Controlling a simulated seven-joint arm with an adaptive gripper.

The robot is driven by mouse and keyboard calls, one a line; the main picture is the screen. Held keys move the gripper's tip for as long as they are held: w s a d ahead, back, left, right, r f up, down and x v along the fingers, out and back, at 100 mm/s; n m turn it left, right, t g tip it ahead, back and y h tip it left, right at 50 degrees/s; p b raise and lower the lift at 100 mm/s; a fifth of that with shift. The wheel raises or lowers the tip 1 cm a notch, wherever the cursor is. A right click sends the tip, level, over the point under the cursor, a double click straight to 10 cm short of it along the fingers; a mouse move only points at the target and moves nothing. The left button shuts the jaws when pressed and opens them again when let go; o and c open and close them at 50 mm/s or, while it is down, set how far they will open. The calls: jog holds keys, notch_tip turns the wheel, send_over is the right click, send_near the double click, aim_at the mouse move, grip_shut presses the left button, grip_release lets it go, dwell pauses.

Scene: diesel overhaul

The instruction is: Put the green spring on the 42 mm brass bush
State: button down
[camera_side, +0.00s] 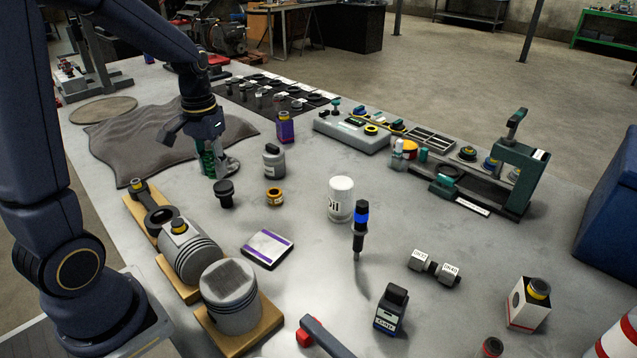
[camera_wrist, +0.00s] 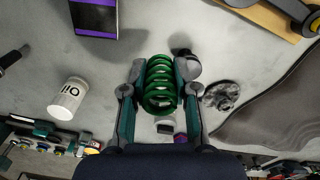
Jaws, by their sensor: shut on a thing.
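My gripper (camera_side: 208,150) is shut on the green spring (camera_side: 207,161), holding it upright-looking near the grey cloth. In the wrist view the spring (camera_wrist: 160,86) sits between the two fingers, its coils and open end visible. Whether its lower end touches the table is unclear. A short brass-coloured bush (camera_side: 274,196) with a dark bore and pale label stands on the table, right of and nearer the side camera than the spring, apart from it. Its size marking is too small to read. I cannot make this bush out in the wrist view.
A black knob-shaped part (camera_side: 224,192) and a grey bottle (camera_side: 273,161) stand close to the bush. A white oil can (camera_side: 341,199) is to the right, a purple-striped box (camera_side: 267,249) in front. Pistons on wooden blocks (camera_side: 238,329) occupy the front left.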

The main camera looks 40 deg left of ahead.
jog(key=w+d+m, duration=0.1)
jog(key=w+d, duration=0.1)
jog(key=d, duration=0.1)
send_over(274, 192)
jog(key=f, duration=0.5)
jog(key=s+f, duration=0.1)
jog(key=f, duration=0.1)
jog(key=shift+d+f, duration=0.15)
jog(key=shift+f, duration=0.25)
jog(key=shift+w+f, duration=0.4)
jog(key=shift+w, duration=0.05)
jog(key=shift+w+f, duration=0.15)
jog(key=shift+f, duration=1.6)
jog(key=shift+f, duration=0.1)
jog(key=c, duration=0.9)
grip_release()
